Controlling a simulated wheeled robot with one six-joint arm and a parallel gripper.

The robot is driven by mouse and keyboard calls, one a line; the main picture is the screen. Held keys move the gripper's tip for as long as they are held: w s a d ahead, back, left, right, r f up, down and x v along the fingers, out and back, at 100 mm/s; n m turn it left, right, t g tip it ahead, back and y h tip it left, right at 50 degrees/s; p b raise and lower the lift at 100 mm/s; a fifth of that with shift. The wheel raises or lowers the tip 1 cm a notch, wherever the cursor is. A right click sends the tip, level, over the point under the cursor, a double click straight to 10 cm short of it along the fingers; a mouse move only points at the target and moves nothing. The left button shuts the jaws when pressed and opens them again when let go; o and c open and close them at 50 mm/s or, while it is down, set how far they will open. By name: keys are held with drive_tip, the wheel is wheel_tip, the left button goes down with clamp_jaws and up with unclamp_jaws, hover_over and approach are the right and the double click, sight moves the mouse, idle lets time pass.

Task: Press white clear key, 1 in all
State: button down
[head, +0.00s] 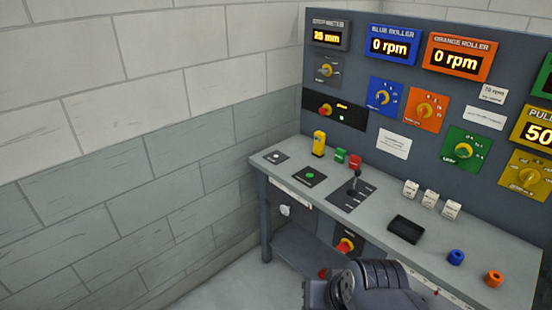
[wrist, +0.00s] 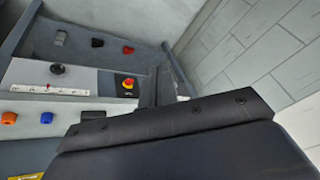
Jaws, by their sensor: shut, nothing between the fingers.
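A small dark plate with a round white button, seemingly the white clear key (head: 275,157), lies at the far left end of the bench top in the head view. Its label is too small to read, and I cannot pick it out in the wrist view. My gripper's slim dark fingers (wrist: 158,82) show in the wrist view, shut and empty, behind the dark edge of my wrist. In the head view my arm (head: 370,287) fills the bottom middle, at the bench's front and well apart from the key. The fingertips are not clear there.
A green button (head: 309,175), a lever (head: 357,184) and a yellow switch (head: 319,143) stand near the key. A white knob (head: 285,210) and a red knob (head: 345,246) sit on the bench front. A control panel (head: 400,95) rises behind. A brick wall (head: 140,170) is left.

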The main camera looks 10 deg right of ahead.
drive_tip(key=w+f+m+t+y, duration=0.1)
drive_tip(key=w+m+y, duration=0.1)
drive_tip(key=w+m, duration=0.6)
drive_tip(key=w+d+f+m+t+h+b, duration=0.1)
drive_tip(key=w+d+f+m, duration=0.3)
drive_tip(key=w+d+m, duration=0.4)
drive_tip(key=w+d+f+m+t+h+b, duration=0.1)
drive_tip(key=w+d+f+m+t, duration=0.1)
drive_tip(key=w+d+f+m, duration=0.3)
drive_tip(key=w+d+m, duration=0.2)
drive_tip(key=w+d, duration=0.1)
drive_tip(key=d, duration=0.1)
drive_tip(key=shift+d+f+m, duration=0.15)
drive_tip(key=shift+d+m, duration=0.25)
drive_tip(key=shift+w, duration=0.2)
